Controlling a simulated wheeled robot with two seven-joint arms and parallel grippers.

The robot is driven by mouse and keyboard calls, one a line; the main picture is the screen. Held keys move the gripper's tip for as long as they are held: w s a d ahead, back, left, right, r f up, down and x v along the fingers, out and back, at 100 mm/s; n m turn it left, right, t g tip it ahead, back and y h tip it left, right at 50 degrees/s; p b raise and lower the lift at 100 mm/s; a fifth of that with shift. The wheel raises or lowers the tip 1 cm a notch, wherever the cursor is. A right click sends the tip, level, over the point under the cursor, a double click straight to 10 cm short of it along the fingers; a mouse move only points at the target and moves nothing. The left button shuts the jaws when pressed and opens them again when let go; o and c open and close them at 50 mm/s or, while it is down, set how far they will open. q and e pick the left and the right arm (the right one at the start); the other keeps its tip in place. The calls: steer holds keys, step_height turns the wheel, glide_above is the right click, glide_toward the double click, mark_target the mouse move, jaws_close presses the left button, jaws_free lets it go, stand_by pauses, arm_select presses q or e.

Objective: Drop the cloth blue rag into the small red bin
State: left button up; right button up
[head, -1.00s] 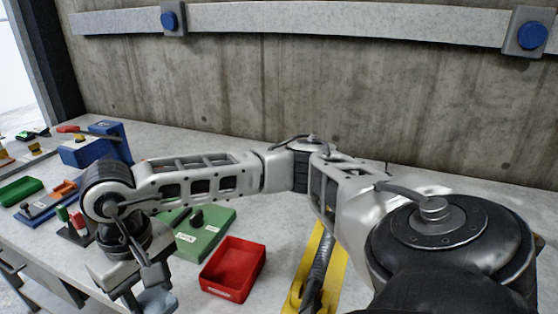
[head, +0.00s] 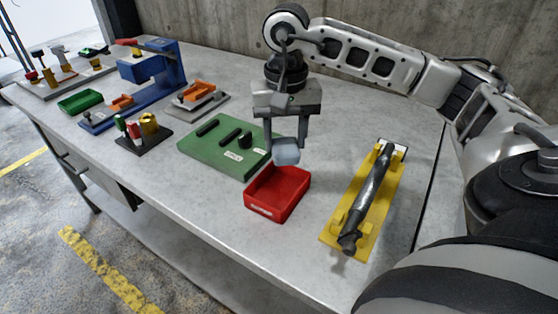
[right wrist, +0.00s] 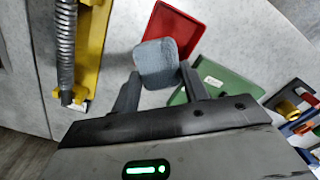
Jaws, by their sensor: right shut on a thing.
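The blue rag (head: 287,154) is a small grey-blue folded block. My right gripper (head: 285,146) is shut on it and points down, holding it above the back edge of the small red bin. The rag also shows between the fingertips of my right gripper (right wrist: 157,80) in the right wrist view (right wrist: 157,62). The small red bin (head: 262,210) is an open, shallow box on the grey bench; the part of its inside that shows is empty. In the right wrist view the bin (right wrist: 185,28) is partly hidden behind the rag. My left gripper is not in view.
A green board (head: 215,152) with black parts lies left of the bin. A yellow holder (head: 335,228) with a dark grey tool (head: 368,195) lies to the right. A blue stand (head: 165,72), a small green bin (head: 80,102) and orange parts sit farther left on the bench.

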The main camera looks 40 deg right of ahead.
step_height(320, 180, down, 3)
steer(key=shift+r+b, duration=0.15)
steer(key=shift+b, duration=0.45)
steer(key=shift+f+b, duration=0.3)
steer(key=shift+f, duration=0.2)
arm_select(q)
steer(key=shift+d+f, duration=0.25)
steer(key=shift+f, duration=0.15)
arm_select(e)
steer(key=o, duration=1.3)
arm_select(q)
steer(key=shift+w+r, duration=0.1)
arm_select(e)
steer(key=shift+r, duration=0.1)
